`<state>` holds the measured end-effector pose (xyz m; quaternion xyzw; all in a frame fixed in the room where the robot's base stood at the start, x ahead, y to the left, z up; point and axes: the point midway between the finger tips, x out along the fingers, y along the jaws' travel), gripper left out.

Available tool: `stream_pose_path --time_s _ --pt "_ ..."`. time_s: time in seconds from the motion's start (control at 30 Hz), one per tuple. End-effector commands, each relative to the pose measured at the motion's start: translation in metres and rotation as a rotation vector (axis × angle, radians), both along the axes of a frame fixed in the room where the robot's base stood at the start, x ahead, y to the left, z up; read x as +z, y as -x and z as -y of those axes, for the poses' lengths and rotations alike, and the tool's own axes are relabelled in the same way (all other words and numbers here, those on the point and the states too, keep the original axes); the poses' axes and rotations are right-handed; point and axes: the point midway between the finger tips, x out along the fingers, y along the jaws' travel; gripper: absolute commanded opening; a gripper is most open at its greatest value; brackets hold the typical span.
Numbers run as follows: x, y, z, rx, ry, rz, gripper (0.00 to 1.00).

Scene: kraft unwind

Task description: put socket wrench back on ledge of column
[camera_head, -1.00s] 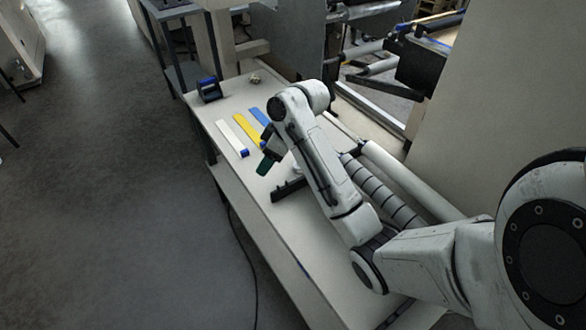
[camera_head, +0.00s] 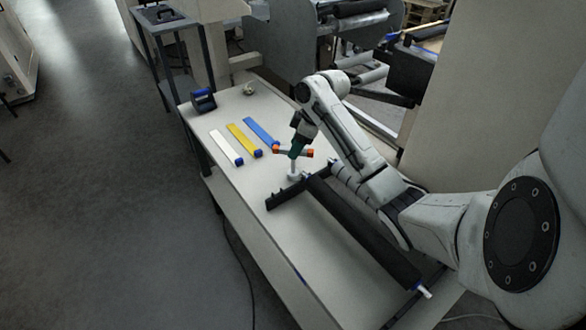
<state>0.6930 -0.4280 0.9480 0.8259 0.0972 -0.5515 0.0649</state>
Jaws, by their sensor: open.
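My gripper (camera_head: 292,152) is over the middle of the long pale table (camera_head: 235,195), pointing down, its orange-tipped fingers spread apart. A small white upright piece (camera_head: 293,172) stands right below it; I cannot tell whether they touch. I cannot make out a socket wrench anywhere; it may be hidden or too small to tell. A large beige upright panel (camera_head: 475,95) rises at the right, and a beige post (camera_head: 213,45) stands behind the table's far end.
White, yellow (camera_head: 243,139) and blue strips lie left of my gripper. A blue-black dispenser (camera_head: 203,100) and a small roll (camera_head: 249,88) are at the far end. A long dark roller (camera_head: 360,230) with a black bracket (camera_head: 287,195) lies nearer. The floor at left is clear.

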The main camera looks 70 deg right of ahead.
Motion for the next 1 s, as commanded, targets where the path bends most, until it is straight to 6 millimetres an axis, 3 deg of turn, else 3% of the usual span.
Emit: stream_pose_path --time_s 0.33,0.67,1.0 --pt "-0.041 -0.016 0.003 0.001 -0.001 -0.003 0.51" --pt "-0.048 -0.019 0.003 0.0 0.0 -0.001 0.51" --pt "-0.047 -0.019 0.003 0.0 0.0 -0.001 0.19"
